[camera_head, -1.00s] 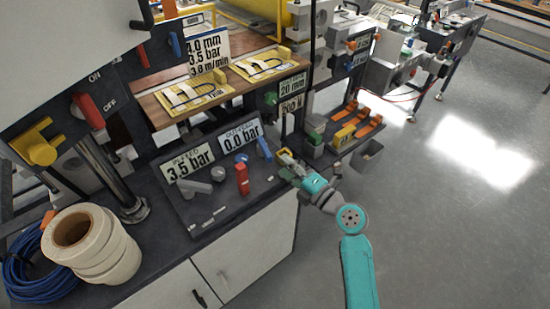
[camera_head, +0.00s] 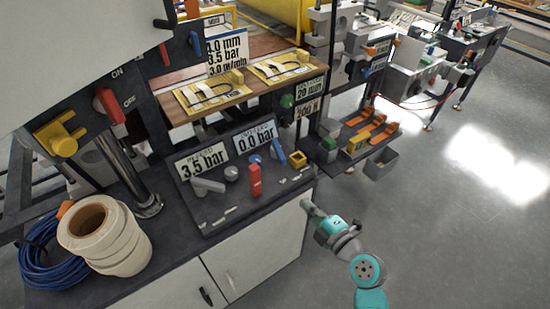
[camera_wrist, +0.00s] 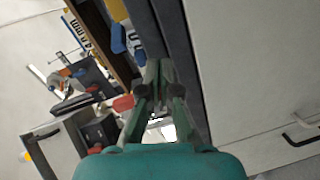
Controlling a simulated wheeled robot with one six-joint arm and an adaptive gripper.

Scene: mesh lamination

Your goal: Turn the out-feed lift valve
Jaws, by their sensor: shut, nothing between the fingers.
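The sloped dark valve panel (camera_head: 226,208) sits on the bench in the head view, with a 3.5 bar display (camera_head: 202,162) and a 0.0 bar display (camera_head: 255,138). No label marks a lift valve legibly. A blue lever (camera_head: 279,152) stands tilted beside the 0.0 bar display; a grey lever (camera_head: 208,186) lies under the 3.5 bar one. A red lever (camera_head: 255,180) stands upright between them. My gripper (camera_head: 305,204) is shut and empty, off the panel's right end by the cabinet edge, apart from the levers. Its fingers also show in the wrist view (camera_wrist: 160,68).
A yellow square part (camera_head: 297,159) sits at the panel's right end. A round post (camera_head: 131,177), tape rolls (camera_head: 105,238) and blue cable (camera_head: 42,258) occupy the bench's left. A grey bin (camera_head: 381,164) hangs at the right. Open floor (camera_head: 430,235) lies to the right.

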